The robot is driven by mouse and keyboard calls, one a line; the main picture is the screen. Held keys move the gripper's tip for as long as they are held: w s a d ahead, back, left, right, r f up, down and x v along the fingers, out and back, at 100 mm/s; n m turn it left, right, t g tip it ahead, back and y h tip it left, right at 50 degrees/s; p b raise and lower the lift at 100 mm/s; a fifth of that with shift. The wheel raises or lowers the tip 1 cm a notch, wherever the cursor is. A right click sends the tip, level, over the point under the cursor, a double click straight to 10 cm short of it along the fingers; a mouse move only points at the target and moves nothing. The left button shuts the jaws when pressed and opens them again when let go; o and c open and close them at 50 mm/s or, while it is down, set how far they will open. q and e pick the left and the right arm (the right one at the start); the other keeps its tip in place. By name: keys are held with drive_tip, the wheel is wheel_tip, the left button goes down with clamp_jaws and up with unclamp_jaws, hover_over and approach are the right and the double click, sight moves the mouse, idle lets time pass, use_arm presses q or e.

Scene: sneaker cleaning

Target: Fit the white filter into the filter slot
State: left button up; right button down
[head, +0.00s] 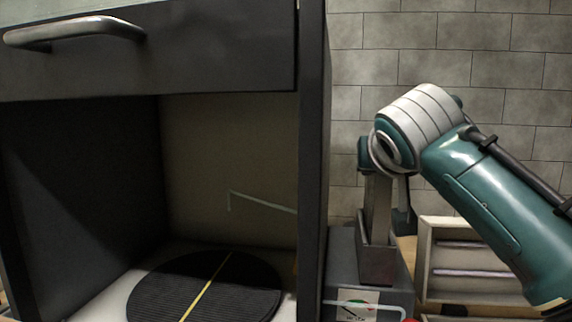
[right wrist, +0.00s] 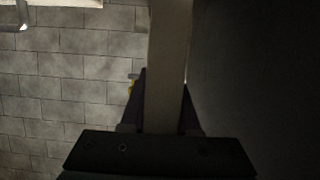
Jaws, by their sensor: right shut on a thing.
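The white filter (right wrist: 169,38) is a long pale strip running up the middle of the right wrist view. My right gripper (right wrist: 164,80) is shut on it, with one dark finger on each side. In the head view my right arm comes in from the right, and a pale upright strip, likely the filter (head: 378,205), hangs below its wrist. The fingers cannot be made out clearly there. The strip's lower end meets a grey open holder, likely the filter slot (head: 377,265), on a grey box. How deep it sits cannot be told. My left gripper is out of view.
A dark cabinet (head: 313,150) stands close left of the arm, with a handled drawer (head: 200,70) above an open compartment. A round black ribbed plate (head: 165,285) with a yellow line lies inside. The box has a dial (head: 358,303). A pale crate (head: 425,262) stands right.

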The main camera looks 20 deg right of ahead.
sight(384, 190)
drive_tip(key=shift+f+b, duration=0.45)
drive_tip(key=shift+f, duration=0.4)
drive_tip(key=shift+f+b, duration=0.9)
drive_tip(key=shift+f, duration=0.4)
drive_tip(key=c, duration=0.6)
unclamp_jaws()
drive_tip(key=shift+o, duration=0.2)
drive_tip(key=p+v, duration=0.1)
drive_tip(key=v, duration=0.9)
